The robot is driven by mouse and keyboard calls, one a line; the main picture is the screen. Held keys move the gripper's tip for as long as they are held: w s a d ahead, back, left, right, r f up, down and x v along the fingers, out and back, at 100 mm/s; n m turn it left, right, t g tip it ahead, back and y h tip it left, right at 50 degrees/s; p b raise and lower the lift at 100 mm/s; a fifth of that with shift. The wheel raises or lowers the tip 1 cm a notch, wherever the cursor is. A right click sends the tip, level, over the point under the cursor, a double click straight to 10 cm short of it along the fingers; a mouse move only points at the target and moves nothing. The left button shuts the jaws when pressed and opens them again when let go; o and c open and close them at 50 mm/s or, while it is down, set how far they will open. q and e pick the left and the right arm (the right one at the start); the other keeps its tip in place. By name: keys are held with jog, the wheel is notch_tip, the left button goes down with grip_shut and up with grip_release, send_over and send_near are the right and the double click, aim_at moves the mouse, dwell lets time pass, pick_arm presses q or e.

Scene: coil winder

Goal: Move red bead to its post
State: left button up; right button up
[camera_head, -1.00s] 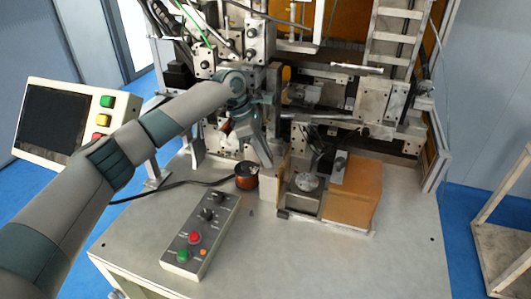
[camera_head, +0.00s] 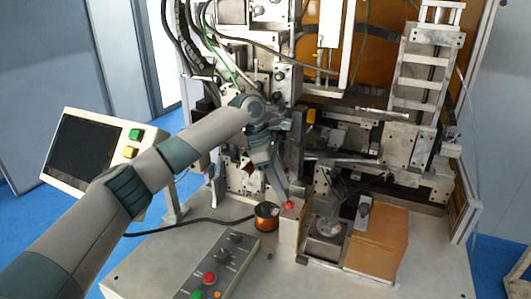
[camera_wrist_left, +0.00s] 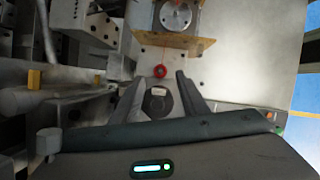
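The red bead (camera_head: 290,206) sits at the top of a pale block in the head view. In the left wrist view it is a small red ring (camera_wrist_left: 159,71) with a thin red line running up toward a round metal disc (camera_wrist_left: 175,15). My left gripper (camera_head: 283,190) points down just above the bead. In the left wrist view its two fingers (camera_wrist_left: 157,77) are spread, with the bead between or just beyond the tips; contact cannot be told. My right gripper is not in view. I cannot tell which part is the bead's post.
A copper-coloured spool (camera_head: 266,217) stands left of the block. A metal box with an orange-brown block (camera_head: 377,240) is on its right. A button panel (camera_head: 225,265) lies in front, and winder machinery rises behind. The table front is partly clear.

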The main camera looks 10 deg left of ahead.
pick_arm(q)
jog(key=b+v, duration=0.3)
jog(key=v, duration=1)
jog(key=shift+o, duration=0.7)
jog(key=shift+f, duration=0.1)
dwell(1.5)
